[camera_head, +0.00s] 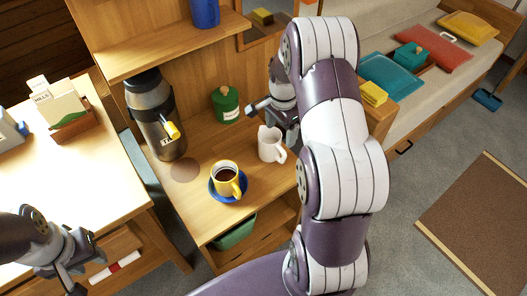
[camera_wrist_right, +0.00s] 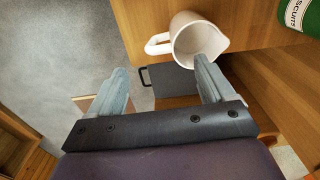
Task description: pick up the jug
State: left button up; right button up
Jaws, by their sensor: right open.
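The white jug (camera_head: 271,145) stands upright on the wooden shelf in the head view, its handle toward the lower right. In the right wrist view the jug (camera_wrist_right: 190,46) is just beyond the fingertips, with its mouth visible and its handle to the left. My right gripper (camera_head: 271,122) is open and empty, just above and behind the jug in the head view. In the wrist view its fingers (camera_wrist_right: 161,68) are spread, and the jug is off toward the right finger. My left gripper (camera_head: 84,264) is at the lower left, with fingers apart and empty, far from the jug.
A yellow mug (camera_head: 227,176) on a blue saucer (camera_head: 215,195) stands left of the jug. A green tin (camera_head: 226,104) stands behind, and a dark flask (camera_head: 153,112) at left. An upper shelf (camera_head: 160,48) overhangs the back.

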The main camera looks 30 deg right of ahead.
aim_at(281, 148)
jog(key=f, duration=0.4)
jog(key=f+b, duration=0.1)
jog(key=f, duration=0.7)
jog(key=shift+s+d, duration=0.15)
jog(key=shift+d, duration=0.15)
jog(key=shift+f, duration=0.35)
jog(key=c, duration=1.5)
jog(key=shift+o, duration=0.2)
jog(key=shift+r, duration=0.65)
notch_tip(281, 148, up, 3)
jog(key=shift+r, duration=0.1)
jog(key=s+d+r, duration=0.6)
jog(key=d, duration=0.3)
jog(key=shift+s+d+r+p, duration=0.15)
jog(key=shift+d+r+p, duration=0.15)
jog(key=shift+d+p, duration=0.1)
